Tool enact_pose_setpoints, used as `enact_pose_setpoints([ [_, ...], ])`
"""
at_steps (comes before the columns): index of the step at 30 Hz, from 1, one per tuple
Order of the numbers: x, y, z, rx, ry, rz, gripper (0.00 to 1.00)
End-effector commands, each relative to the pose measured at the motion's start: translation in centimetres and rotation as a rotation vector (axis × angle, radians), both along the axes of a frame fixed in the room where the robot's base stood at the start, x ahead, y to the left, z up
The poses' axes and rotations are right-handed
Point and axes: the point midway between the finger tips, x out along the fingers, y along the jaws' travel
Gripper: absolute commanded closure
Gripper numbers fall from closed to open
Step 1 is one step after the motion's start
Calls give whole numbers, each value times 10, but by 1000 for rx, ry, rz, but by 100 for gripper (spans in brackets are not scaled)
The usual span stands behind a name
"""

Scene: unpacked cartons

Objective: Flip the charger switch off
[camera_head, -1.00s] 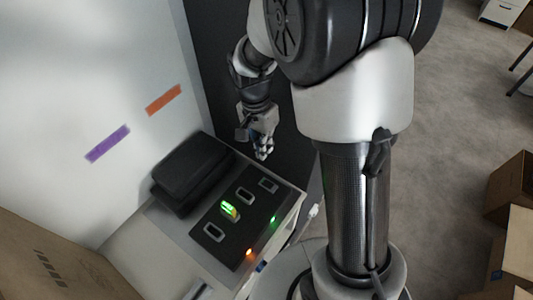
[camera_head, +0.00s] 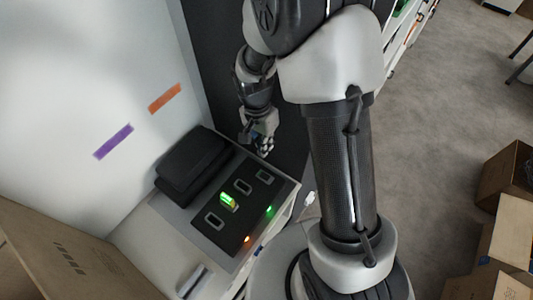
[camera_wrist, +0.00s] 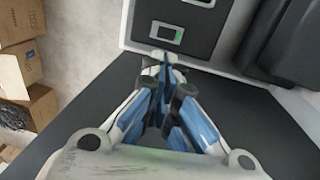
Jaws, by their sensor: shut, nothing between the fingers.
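The charger is a black panel (camera_head: 212,236) on a light cabinet. It has several framed slots, and one holds a raised piece lit green (camera_head: 228,201), which looks like a switch. A green light (camera_head: 269,210) and an orange light (camera_head: 247,239) glow along its front side. My gripper (camera_head: 266,149) is just beyond the panel's far end, shut and empty. In the wrist view its closed fingertips (camera_wrist: 164,68) are in front of the panel's end slot (camera_wrist: 166,33), which has a small green patch. I cannot tell whether they touch the panel. The green-lit piece is not clearly visible there.
A black case (camera_head: 193,165) lies beside the panel against the white wall. A dark upright surface (camera_head: 287,125) stands behind my gripper. A large carton (camera_head: 75,265) is at lower left, and more cartons (camera_head: 505,205) are at right.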

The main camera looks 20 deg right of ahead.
Motion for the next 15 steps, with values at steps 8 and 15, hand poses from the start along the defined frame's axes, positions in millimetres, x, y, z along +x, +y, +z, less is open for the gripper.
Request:
enact_pose_setpoints([
  [8, -8, -4, -60, 0, 9, -2, 100],
  [15, -12, -8, -104, 0, 5, -1, 100],
])
